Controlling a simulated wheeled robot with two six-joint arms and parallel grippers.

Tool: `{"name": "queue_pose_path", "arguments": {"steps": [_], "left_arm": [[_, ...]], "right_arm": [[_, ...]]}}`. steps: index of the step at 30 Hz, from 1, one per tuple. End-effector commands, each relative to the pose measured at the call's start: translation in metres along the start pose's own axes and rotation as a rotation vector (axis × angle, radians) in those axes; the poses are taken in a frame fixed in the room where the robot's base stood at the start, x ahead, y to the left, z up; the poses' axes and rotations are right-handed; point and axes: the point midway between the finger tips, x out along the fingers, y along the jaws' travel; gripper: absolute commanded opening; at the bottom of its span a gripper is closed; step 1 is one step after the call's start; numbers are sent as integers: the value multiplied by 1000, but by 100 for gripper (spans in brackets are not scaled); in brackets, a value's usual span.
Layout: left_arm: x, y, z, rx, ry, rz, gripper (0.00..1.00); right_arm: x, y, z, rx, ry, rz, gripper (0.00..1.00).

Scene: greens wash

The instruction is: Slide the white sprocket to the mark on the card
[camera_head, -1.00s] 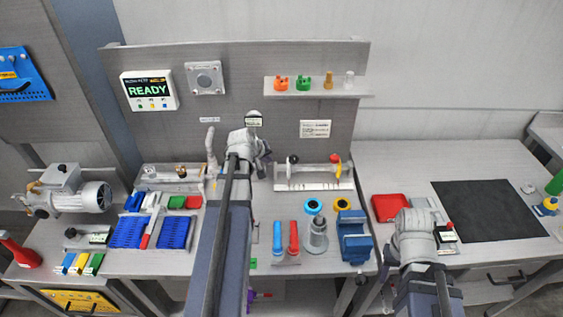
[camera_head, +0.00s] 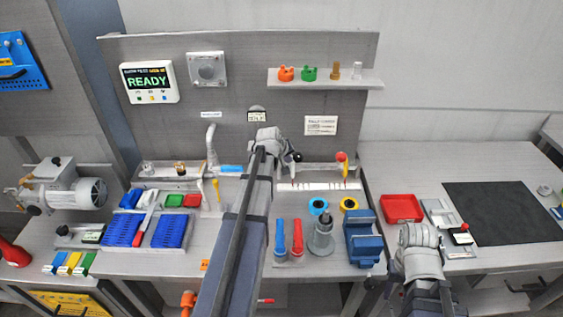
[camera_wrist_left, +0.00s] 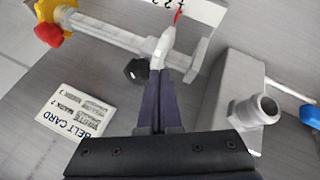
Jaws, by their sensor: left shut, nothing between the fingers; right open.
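In the left wrist view a white piece with a thin red pointer (camera_wrist_left: 163,46), seemingly the white sprocket, sits near one end of a rail (camera_wrist_left: 108,32). A black knob (camera_wrist_left: 137,72) sits beside it. My left gripper (camera_wrist_left: 160,78) is shut and empty, its tips right at the white piece; I cannot tell whether they touch. The belt card (camera_wrist_left: 75,112) lists marks, its text too small to read surely. In the head view my left gripper (camera_head: 286,158) is over the left end of the rail fixture and hides part of it. My right gripper (camera_head: 418,243) is open, its fingers mostly hidden.
A yellow and red knob (camera_head: 342,158) stands at the rail's right end. A grey block with a nozzle (camera_wrist_left: 235,105) is close to my left gripper. A blue vise-like block (camera_head: 362,238) and a red tray (camera_head: 402,208) are nearer. The dark mat (camera_head: 500,212) is clear.

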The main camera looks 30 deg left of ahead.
Motion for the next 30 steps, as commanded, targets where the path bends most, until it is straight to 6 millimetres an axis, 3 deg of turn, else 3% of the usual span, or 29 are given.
{"name": "queue_pose_path", "arguments": {"steps": [13,19,30], "left_arm": [[2,4,1,0,0,0,0],[7,21,8,1,0,0,0],[6,20,8,0,0,0,0]], "right_arm": [[0,0,0,0,0,0,50],[0,0,0,0,0,0,50],[0,0,0,0,0,0,50]]}}
